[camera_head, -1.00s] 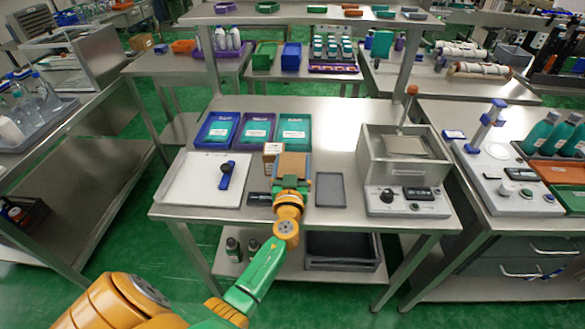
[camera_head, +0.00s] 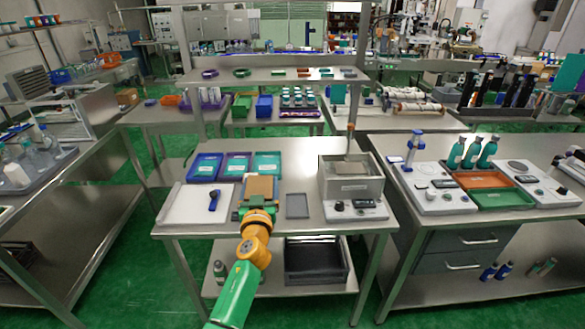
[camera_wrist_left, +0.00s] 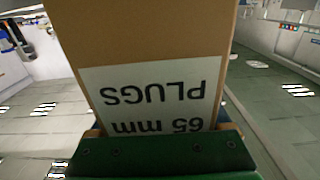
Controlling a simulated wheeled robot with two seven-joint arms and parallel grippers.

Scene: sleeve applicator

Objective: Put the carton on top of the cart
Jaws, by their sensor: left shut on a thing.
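The carton (camera_wrist_left: 150,40) is a brown box with a white label reading "65 mm PLUGS", upside down in the left wrist view. My left gripper (camera_wrist_left: 158,140) is shut on it. In the head view, the brown carton (camera_head: 260,187) shows at the end of my left arm, over the front middle of the steel worktable (camera_head: 330,240). My left gripper (camera_head: 257,207) partly hides it there, and I cannot tell its gap to the tabletop. I cannot pick out a cart for certain. My right gripper is out of view.
Blue, purple and teal trays (camera_head: 237,167) stand behind the carton. A white board with a dark blue tool (camera_head: 214,200) lies to the left. A grey pad (camera_head: 298,206) and a steel machine (camera_head: 352,185) are to the right. A bench with teal bottles (camera_head: 472,152) stands farther right.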

